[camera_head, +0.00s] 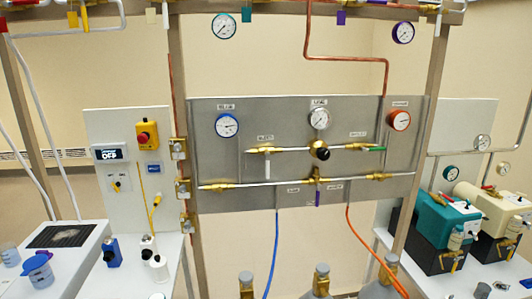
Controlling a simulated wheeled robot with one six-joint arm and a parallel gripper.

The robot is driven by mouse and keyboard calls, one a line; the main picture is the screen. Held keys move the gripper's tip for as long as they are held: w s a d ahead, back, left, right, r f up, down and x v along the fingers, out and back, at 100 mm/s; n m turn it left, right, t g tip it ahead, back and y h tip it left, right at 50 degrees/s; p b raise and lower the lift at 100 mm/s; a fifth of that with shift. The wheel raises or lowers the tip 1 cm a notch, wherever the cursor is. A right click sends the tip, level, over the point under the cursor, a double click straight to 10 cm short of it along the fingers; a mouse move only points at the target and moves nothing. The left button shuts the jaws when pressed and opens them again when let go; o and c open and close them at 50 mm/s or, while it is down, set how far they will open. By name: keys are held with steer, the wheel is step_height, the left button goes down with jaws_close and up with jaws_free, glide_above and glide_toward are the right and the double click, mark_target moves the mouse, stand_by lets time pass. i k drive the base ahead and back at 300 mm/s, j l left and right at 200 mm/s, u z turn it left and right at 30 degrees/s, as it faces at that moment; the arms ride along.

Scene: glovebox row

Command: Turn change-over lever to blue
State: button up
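The grey panel (350,215) hangs upright on a frame in the middle of the head view. Low on it a brass valve (316,182) sits mid-way on a horizontal pipe, with a small purple lever (317,198) pointing down between two small labels. This looks like the change-over lever. A blue hose (274,250) drops at the left, an orange hose (365,240) at the right. My gripper is not in view.
Above the lever are a black knob (320,152), a white lever (267,168) and a green lever (377,149). Gas cylinder tops (321,278) stand below the panel. Benches (80,235) with equipment flank it; teal and cream pumps (440,225) sit at the right.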

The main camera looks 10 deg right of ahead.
mark_target(318, 185)
steer(key=i+l+u, duration=0.15)
steer(key=i+l, duration=0.15)
steer(key=i, duration=0.2)
steer(key=i+l+u, duration=0.15)
steer(key=i+l, duration=0.25)
steer(key=i, duration=0.1)
